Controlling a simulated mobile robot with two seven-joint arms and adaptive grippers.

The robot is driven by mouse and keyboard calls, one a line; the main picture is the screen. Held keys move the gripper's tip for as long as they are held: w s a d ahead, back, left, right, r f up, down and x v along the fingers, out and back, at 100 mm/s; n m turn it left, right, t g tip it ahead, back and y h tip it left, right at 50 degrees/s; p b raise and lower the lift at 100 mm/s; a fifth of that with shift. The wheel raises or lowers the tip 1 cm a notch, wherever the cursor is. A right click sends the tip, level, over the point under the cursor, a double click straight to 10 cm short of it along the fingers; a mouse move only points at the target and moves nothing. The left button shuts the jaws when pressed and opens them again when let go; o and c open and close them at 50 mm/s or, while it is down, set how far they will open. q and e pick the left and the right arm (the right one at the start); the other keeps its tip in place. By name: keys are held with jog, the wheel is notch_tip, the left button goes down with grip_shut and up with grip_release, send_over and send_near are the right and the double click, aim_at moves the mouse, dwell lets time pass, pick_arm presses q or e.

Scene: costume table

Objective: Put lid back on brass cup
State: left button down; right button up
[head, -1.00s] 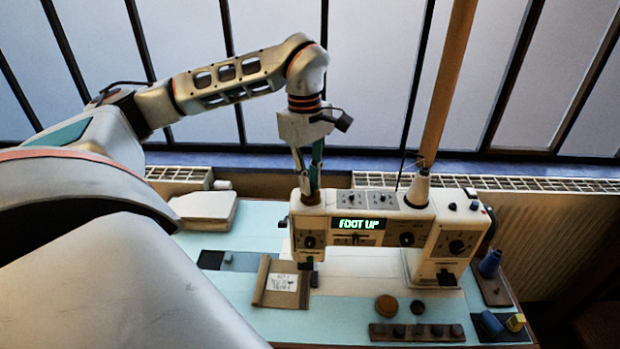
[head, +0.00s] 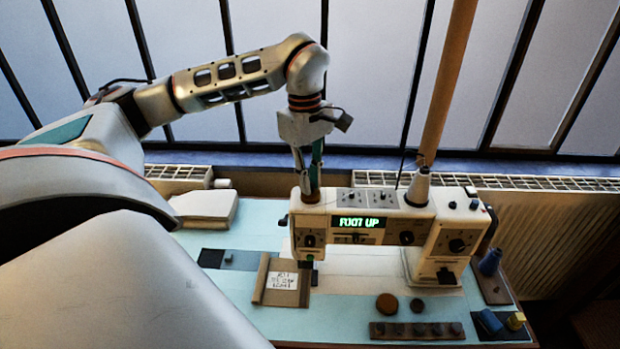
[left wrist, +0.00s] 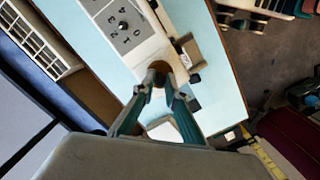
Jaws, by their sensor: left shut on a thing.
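My left gripper (head: 309,180) points straight down over the left end of the sewing machine's top. It is shut on a small brown, brass-coloured round piece (head: 311,196), which is at or just above the machine's top. In the left wrist view the same piece (left wrist: 159,67) shows between and beyond the fingertips (left wrist: 161,88). Its small size and the fingers leave unclear whether it is the lid alone or the lid against the cup. No separate brass cup can be made out. My right gripper is not in view.
The sewing machine (head: 365,232) stands on a pale blue table (head: 245,308). A thread cone (head: 418,190) stands on its top, to the right. A brown disc (head: 387,303) and a smaller dark one (head: 417,305) lie in front, behind a dark strip (head: 385,333).

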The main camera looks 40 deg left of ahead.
pick_arm(q)
jog(key=shift+f, duration=0.1)
dwell(0.7)
jog(key=c, duration=1.5)
grip_release()
jog(key=shift+o, duration=0.2)
jog(key=shift+r, duration=3.55)
grip_shut()
jog(key=shift+f, duration=0.2)
